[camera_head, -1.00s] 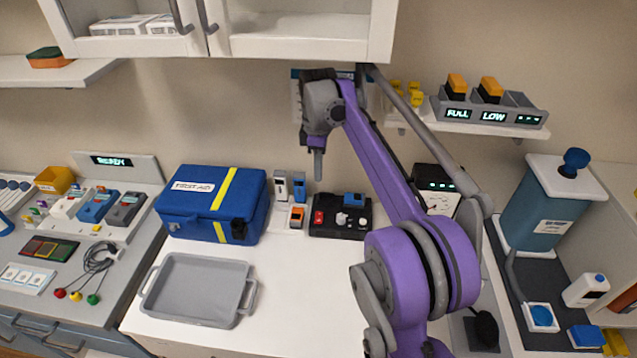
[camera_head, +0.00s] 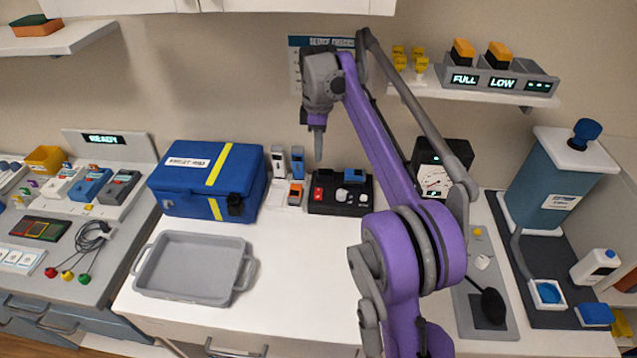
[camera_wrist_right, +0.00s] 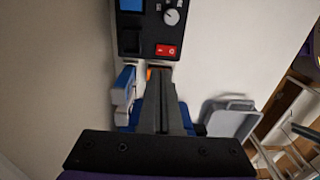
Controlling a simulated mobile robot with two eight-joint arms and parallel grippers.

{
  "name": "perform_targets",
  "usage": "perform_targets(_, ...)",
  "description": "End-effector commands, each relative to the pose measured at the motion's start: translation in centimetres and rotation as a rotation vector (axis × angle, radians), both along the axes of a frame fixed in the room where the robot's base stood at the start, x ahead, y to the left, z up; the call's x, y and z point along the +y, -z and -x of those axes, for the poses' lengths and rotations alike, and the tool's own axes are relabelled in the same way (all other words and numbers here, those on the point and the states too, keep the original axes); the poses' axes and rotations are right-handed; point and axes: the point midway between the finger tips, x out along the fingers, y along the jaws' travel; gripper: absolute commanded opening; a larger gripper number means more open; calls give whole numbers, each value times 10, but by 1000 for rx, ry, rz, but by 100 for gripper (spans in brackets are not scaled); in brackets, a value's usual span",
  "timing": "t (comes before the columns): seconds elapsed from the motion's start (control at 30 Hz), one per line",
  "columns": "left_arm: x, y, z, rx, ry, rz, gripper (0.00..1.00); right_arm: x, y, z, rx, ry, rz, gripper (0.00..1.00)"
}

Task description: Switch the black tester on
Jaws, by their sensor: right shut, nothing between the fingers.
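The black tester (camera_head: 340,208) stands on the white counter against the wall. It has a red switch (camera_head: 319,195) at its left, a pale knob and a blue part at its upper right. In the right wrist view the tester (camera_wrist_right: 129,40) fills the top, with its red switch (camera_wrist_right: 166,50) just beyond my fingertips. My right gripper (camera_head: 318,158) points down above the tester, shut and empty, apart from it. In the right wrist view the gripper (camera_wrist_right: 158,72) is seen end-on near the switch. I cannot read the switch's position. My left gripper is out of view.
A blue first-aid case (camera_head: 190,212) and small upright devices (camera_head: 297,160) stand left of the tester. A grey tray (camera_head: 160,285) lies in front. A black dial gauge (camera_head: 457,152) is behind my right arm. The counter in front of the tester is clear.

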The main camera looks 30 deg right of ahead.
Motion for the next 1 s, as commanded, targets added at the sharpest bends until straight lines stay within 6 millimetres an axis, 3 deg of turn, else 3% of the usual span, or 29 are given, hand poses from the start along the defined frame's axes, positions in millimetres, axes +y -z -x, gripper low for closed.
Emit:
perform_targets(0.3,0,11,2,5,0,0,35,0,71,0,0,0,0,0)
perform_targets(0.5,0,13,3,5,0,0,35,0,98,0,0,0,0,0)
perform_targets(0.7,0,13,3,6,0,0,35,0,109,0,0,0,0,0)
perform_targets(1.0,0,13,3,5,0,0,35,0,109,0,0,0,0,0)
